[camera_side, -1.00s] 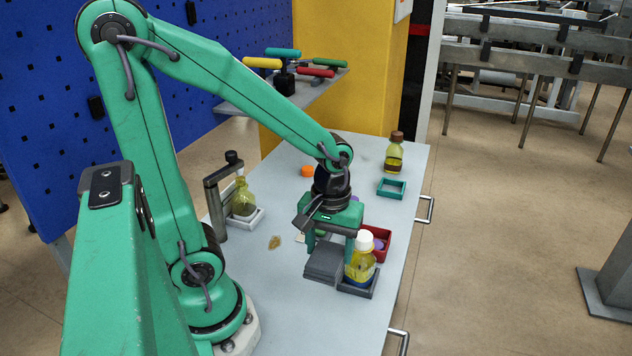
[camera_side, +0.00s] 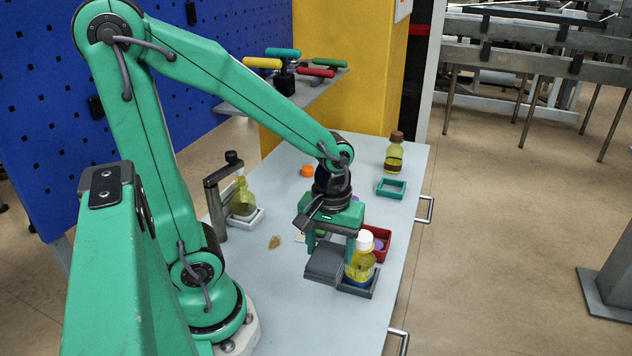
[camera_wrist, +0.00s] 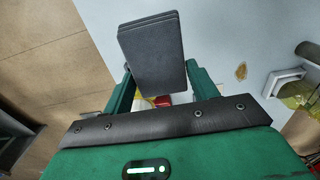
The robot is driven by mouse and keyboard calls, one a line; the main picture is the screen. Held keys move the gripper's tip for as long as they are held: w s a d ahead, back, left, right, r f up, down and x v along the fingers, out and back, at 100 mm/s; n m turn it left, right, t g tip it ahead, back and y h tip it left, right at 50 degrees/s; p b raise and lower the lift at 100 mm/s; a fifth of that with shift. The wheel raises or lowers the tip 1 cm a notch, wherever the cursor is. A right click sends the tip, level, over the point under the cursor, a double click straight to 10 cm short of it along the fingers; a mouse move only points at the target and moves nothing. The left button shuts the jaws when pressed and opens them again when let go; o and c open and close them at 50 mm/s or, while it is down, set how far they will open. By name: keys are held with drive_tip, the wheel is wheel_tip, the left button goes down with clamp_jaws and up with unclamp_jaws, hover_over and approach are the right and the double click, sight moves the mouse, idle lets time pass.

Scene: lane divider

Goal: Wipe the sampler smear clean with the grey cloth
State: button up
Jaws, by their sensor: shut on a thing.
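The grey cloth (camera_side: 324,262) is a folded, layered dark grey pad. My gripper (camera_side: 333,246) is shut on it and holds it above the table, just left of a white-capped yellow bottle. In the wrist view the cloth (camera_wrist: 152,55) sits between the two green fingers of my gripper (camera_wrist: 158,82). A small brownish smear (camera_side: 274,242) lies on the table to the left of the cloth, near the flask stand. It also shows in the wrist view as a tan spot (camera_wrist: 241,71), right of the cloth and apart from it.
A grey stand (camera_side: 218,200) and a flask in a white tray (camera_side: 257,217) are behind the smear. The white-capped bottle (camera_side: 361,262) stands in a dark tray, with a red tray (camera_side: 386,243) behind. A teal frame (camera_side: 391,188) and brown-capped bottle (camera_side: 394,155) are farther back.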

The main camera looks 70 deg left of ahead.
drive_tip(key=s+a+f+n, duration=0.1)
drive_tip(key=s+a+n, duration=0.2)
drive_tip(key=a, duration=0.7)
drive_tip(key=s+a+f+n, duration=0.2)
drive_tip(key=a+n, duration=0.4)
drive_tip(key=a, duration=0.4)
drive_tip(key=shift+s, duration=0.75)
drive_tip(key=shift+f, duration=0.1)
